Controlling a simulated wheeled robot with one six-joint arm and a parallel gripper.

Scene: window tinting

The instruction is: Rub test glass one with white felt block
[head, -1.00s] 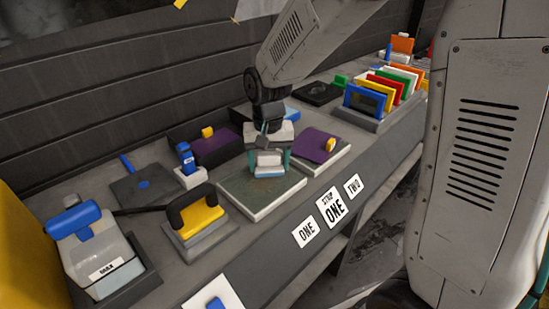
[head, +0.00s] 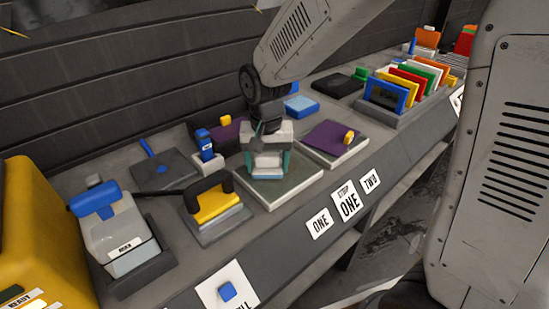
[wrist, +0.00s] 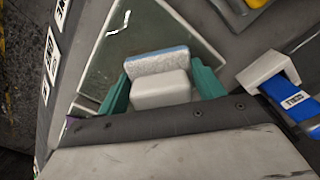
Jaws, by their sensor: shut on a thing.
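Test glass one (head: 283,191) is a grey-green pane on a pale plate above the "ONE" label. It fills the upper left of the wrist view (wrist: 128,50), with a small white mark near its far corner. My gripper (head: 265,166) is low over the glass, its teal fingers shut on the white felt block (wrist: 162,88). The block is white with a pale blue layer along its far edge, and it also shows in the head view (head: 267,172). It is at or just above the glass; I cannot tell if it touches.
A small blue item in a white holder (head: 206,150) is close behind. A purple-covered plate (head: 330,140) lies to the right, before a rack of coloured cards (head: 395,90).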

